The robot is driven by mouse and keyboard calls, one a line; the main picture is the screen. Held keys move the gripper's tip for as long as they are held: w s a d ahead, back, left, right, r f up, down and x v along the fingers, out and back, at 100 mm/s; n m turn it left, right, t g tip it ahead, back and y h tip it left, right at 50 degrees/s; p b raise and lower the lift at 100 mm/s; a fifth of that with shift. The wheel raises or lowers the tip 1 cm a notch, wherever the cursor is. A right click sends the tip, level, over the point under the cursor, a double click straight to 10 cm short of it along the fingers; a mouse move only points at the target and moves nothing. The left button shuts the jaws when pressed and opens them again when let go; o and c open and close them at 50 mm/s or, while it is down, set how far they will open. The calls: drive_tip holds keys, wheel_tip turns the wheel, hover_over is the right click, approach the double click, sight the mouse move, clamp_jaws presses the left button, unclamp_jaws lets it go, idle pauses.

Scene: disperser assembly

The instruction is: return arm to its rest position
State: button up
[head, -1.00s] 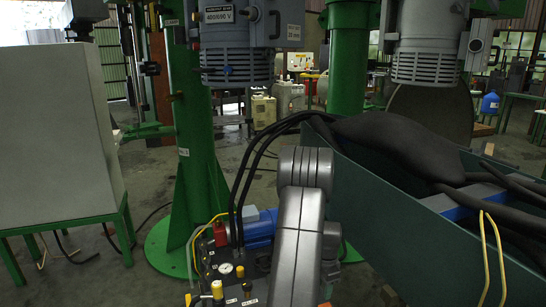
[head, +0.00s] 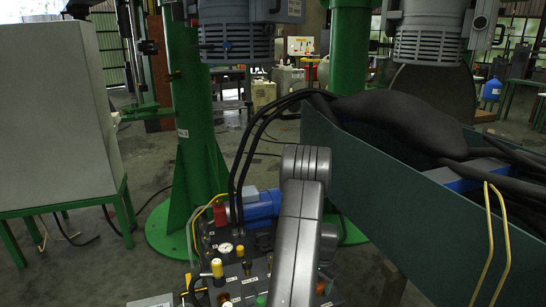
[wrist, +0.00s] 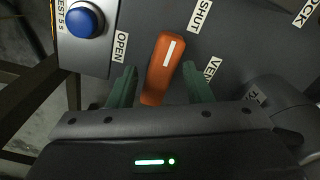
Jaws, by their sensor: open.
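My gripper (wrist: 158,70) shows in the wrist view with its two green fingers apart. An orange lever handle (wrist: 165,60) with a white stripe stands between the fingers, and I see a gap on each side of it. The lever sits on a grey panel (wrist: 225,55), between the labels OPEN and SHUT. In the head view my grey arm (head: 300,235) rises at the lower middle. My gripper cannot be made out there.
A blue button (wrist: 85,20) is at the wrist view's upper left. In the head view, a pump unit with gauges (head: 245,265) lies left of my arm. A dark green trough with black hoses (head: 400,215) stands right. A green column (head: 190,150) and grey cabinet (head: 55,125) stand left.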

drive_tip(key=n, duration=0.3)
drive_tip(key=shift+n, duration=0.3)
drive_tip(key=shift+r, duration=0.15)
